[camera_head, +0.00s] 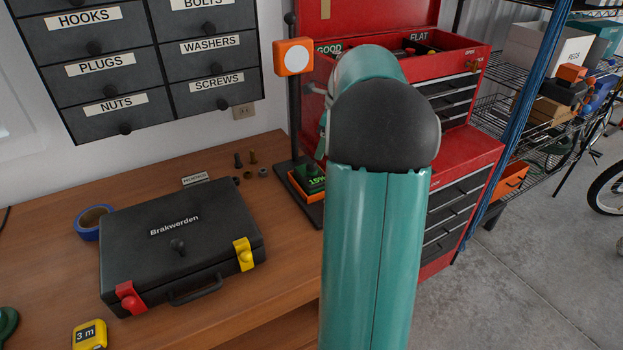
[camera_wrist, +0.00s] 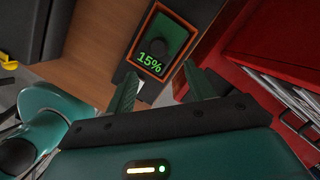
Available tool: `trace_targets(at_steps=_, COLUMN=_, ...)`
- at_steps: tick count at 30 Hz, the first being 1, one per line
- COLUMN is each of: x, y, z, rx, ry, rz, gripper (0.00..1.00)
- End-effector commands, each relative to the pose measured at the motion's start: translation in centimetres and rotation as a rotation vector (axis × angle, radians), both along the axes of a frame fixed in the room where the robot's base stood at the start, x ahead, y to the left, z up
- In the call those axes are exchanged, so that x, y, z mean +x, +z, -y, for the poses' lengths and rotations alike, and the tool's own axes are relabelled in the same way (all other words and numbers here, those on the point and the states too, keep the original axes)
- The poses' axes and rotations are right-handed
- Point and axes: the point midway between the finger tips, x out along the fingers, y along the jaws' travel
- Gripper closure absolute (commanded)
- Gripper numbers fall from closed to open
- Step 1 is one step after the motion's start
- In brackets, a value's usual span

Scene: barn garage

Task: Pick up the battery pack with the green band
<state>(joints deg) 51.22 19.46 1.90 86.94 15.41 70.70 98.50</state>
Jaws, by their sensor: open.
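A dark block with green on it (camera_head: 313,174) and a glowing green "15%" sits in an orange-rimmed holder (camera_head: 296,188) on the workbench. It also shows in the wrist view (camera_wrist: 166,43), with a dark round knob on top. It may be the battery pack; I cannot make out a separate band. My gripper (camera_wrist: 158,80) is open, with its two teal fingers apart and pointing toward the block's near end. Nothing is between the fingers. In the head view, my arm hides most of the gripper.
A black stand with an orange lamp box (camera_head: 293,57) rises behind the holder. A red tool chest (camera_head: 466,150) is close on the right. A black case (camera_head: 180,240) lies on the bench (camera_head: 283,238) at left. Bolts and nuts lie near the holder.

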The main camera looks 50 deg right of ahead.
Motion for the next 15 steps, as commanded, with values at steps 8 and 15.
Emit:
trace_targets(at_steps=8, x=0.8, y=-2.9, z=-0.4, rx=-0.001, ry=0.001, rz=-0.001, gripper=0.46)
trace_targets(at_steps=15, x=2.2, y=-5.8, z=-1.2, rx=0.001, ry=0.002, rz=-0.002, gripper=0.46)
